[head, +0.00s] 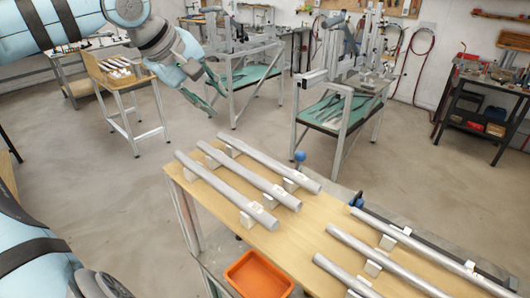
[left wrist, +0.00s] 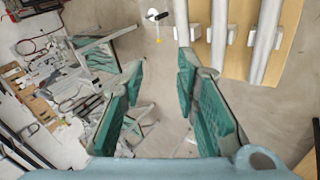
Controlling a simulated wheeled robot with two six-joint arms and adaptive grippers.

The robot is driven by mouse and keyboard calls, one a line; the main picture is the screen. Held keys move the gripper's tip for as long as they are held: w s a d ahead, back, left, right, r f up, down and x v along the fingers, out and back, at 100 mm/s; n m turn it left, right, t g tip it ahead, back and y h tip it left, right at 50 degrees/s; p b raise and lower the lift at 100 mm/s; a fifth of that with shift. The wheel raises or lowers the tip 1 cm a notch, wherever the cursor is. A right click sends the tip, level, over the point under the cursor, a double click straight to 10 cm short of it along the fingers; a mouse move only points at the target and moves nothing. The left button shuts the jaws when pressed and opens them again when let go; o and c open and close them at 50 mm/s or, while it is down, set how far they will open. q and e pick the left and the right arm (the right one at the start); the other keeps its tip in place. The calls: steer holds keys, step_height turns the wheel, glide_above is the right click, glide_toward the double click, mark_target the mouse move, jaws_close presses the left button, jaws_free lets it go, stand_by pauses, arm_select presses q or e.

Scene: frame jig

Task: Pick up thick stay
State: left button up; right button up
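Several grey tubes lie in two sets on white blocks on the wooden table (head: 285,242). The near-left set has a left tube (head: 222,187), a middle tube (head: 252,176) and a far tube (head: 270,163). The right set includes a long tube (head: 385,262). I cannot tell which is the thick stay. My left gripper (head: 213,92) is open and empty, in the air beyond the left end of the table. Its spread green fingers show in the left wrist view (left wrist: 160,68), with tube ends at the upper right. My right gripper is not in view.
An orange bin (head: 259,275) sits below the table's front edge. A small wooden table (head: 125,75) with parts stands at the back left. Metal frame stands (head: 340,110) stand behind. A dark shelf (head: 485,105) is at the right. Floor left of the table is clear.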

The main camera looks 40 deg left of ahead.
arm_select(q)
steer(key=n+g, duration=0.1)
steer(key=n, duration=0.1)
glide_toward(244, 148)
steer(key=shift+h, duration=0.3)
steer(key=w+f, duration=0.1)
steer(key=w+a+f+b, duration=0.1)
steer(key=f, duration=0.1)
steer(key=shift+w+a+f, duration=0.1)
steer(key=shift+f, duration=0.1)
steer(key=w+f, duration=0.1)
steer(key=d+f, duration=0.1)
steer(key=f, duration=0.1)
steer(key=shift+w+d, duration=0.1)
steer(key=shift+w, duration=0.3)
steer(key=shift+w+d+f, duration=0.1)
steer(key=shift+w+f, duration=0.05)
steer(key=shift+f, duration=0.2)
steer(key=shift+w+f, duration=0.15)
steer(key=shift+w+a, duration=0.1)
steer(key=shift+a, duration=0.15)
steer(key=shift+c, duration=1)
jaws_close()
steer(key=shift+d, duration=0.1)
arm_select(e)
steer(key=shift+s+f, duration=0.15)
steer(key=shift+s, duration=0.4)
